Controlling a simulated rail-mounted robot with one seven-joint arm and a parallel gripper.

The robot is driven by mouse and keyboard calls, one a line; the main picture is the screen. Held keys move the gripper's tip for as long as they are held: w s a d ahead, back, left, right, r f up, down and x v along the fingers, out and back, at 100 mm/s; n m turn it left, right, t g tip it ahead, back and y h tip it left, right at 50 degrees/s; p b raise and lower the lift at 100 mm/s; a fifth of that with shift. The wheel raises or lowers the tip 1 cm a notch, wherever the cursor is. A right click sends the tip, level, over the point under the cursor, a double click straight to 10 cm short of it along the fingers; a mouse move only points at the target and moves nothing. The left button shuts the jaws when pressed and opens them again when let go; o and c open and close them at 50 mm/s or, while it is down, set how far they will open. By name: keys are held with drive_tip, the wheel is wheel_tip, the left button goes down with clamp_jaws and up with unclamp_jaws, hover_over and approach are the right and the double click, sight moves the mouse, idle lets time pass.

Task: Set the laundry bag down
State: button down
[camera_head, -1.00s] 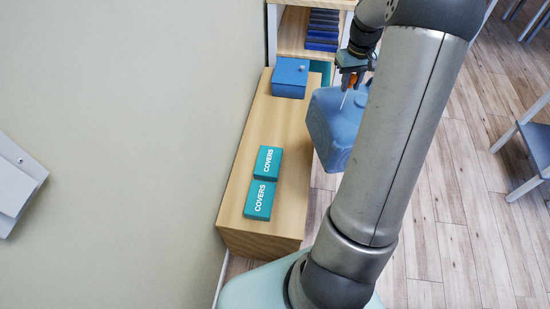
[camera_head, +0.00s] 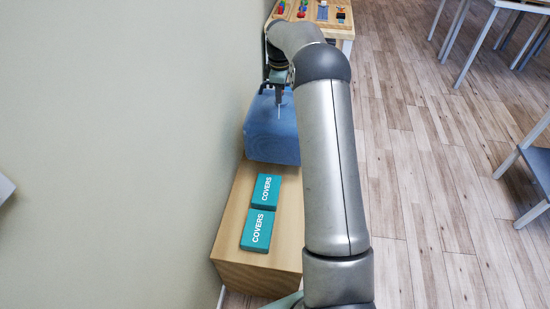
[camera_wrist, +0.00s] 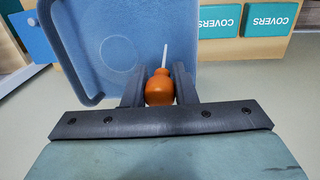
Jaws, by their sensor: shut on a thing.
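The laundry bag (camera_head: 270,132) is a blue, boxy, roughly upright bag at the far part of the wooden bench. My gripper (camera_head: 279,97) is above its top. In the wrist view my gripper (camera_wrist: 159,90) is shut on an orange toggle with a white cord, which appears to belong to the bag. The bag's blue face (camera_wrist: 125,35) shows behind the fingers. Its underside is hidden, so I cannot tell whether it touches the bench.
Two teal COVERS boxes (camera_head: 261,214) lie on the near part of the wooden bench (camera_head: 230,228). A wall runs along the left. A table (camera_head: 340,22) with small coloured items stands behind. Open wooden floor (camera_head: 420,180) and blue-grey furniture (camera_head: 538,165) are to the right.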

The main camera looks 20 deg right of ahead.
sight(279, 119)
drive_tip(key=shift+w+f, duration=0.1)
drive_tip(key=shift+f, duration=3.7)
drive_tip(key=c, duration=1.5)
unclamp_jaws()
drive_tip(key=shift+f, duration=0.25)
drive_tip(key=o, duration=0.3)
drive_tip(key=shift+o, duration=0.2)
drive_tip(key=shift+r, duration=0.1)
